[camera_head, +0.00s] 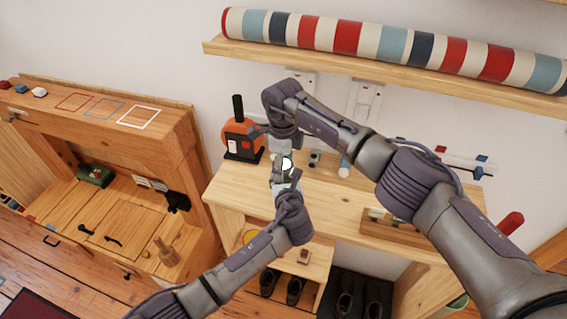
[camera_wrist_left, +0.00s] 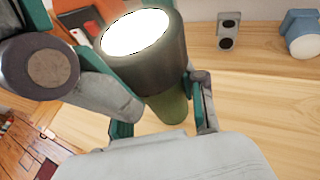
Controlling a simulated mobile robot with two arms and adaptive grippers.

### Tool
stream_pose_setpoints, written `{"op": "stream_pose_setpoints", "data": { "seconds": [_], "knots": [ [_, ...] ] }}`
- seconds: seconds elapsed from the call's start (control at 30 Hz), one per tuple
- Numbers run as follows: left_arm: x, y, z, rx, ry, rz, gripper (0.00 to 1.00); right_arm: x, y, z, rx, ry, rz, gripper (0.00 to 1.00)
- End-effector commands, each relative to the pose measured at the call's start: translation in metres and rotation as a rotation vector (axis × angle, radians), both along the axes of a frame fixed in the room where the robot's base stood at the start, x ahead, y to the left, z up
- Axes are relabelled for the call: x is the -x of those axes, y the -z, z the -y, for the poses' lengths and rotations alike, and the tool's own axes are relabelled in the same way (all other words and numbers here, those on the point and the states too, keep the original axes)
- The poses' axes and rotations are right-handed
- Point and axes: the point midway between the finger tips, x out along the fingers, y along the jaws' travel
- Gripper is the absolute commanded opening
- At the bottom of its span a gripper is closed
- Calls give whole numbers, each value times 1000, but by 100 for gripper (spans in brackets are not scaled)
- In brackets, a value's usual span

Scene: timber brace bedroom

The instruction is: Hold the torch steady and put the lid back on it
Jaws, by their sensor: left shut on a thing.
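The torch (camera_wrist_left: 165,108) has a green body, a dark head and a bright white lens facing up toward the camera. My left gripper (camera_wrist_left: 160,118) is shut around the body, one finger on each side. In the head view the torch's white end (camera_head: 286,163) shows between my two grippers, above the left gripper (camera_head: 284,183). My right gripper (camera_head: 283,152) comes down close to the torch; its fingertips are too small to read. In the left wrist view a dark round piece (camera_wrist_left: 38,68) with a brown disc sits beside the torch head, apart from the lens; I cannot tell whether it is the lid.
The wooden desk (camera_head: 228,186) is below the grippers. An orange-and-black item (camera_head: 241,139) stands at its left. A grey two-holed block (camera_wrist_left: 228,30) and a pale blue cylinder (camera_wrist_left: 302,35) lie beyond the torch. A shelf (camera_head: 400,76) with a striped roll runs above.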

Motion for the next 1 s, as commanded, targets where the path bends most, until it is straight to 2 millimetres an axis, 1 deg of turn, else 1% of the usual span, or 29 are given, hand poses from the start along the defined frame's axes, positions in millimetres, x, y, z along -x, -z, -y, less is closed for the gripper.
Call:
{"op": "stream_pose_setpoints", "data": {
  "seconds": [0.03, 0.17, 0.2, 0.3, 0.37, 0.43, 0.6, 0.73, 0.77, 0.8, 0.9, 1.0],
  "knots": [
    [0, 0, 0, 0, -1, 0, 0, 0, 0, 0, 0, 0, 0, 57],
    [0, 0, 0, 0, -1, 0, 0, 0, 0, 0, 0, 0, 0, 35],
    [0, 0, 0, 0, -1, 0, 0, 0, 0, 0, 0, 0, 0, 29],
    [0, 0, 0, 0, -1, 0, 0, 0, 0, 0, 0, 0, 0, 14],
    [0, 0, 0, 0, -1, 0, 0, 0, 0, 0, 0, 7, 0, 13],
    [0, 0, 0, 0, -1, 0, 0, 0, 0, 0, 1, 57, 0, 13],
    [0, 0, 0, 0, -1, 0, 0, 1, 0, 0, 2, 280, 0, 13],
    [0, 0, 0, 0, -1, 0, 0, 1, 0, 0, 2, 270, -1, 13],
    [0, 0, 0, 0, -1, 0, 0, 1, 0, 0, 2, 270, -1, 58],
    [0, 0, 0, 0, -1, 0, 0, 1, 0, 0, 2, 270, -1, 65],
    [0, 0, 0, 0, -1, 0, 0, 1, 0, 0, 1, 269, -1, 80],
    [0, 0, 0, 0, -1, 0, 0, 0, 0, 0, 1, 269, -1, 80]
  ]
}}
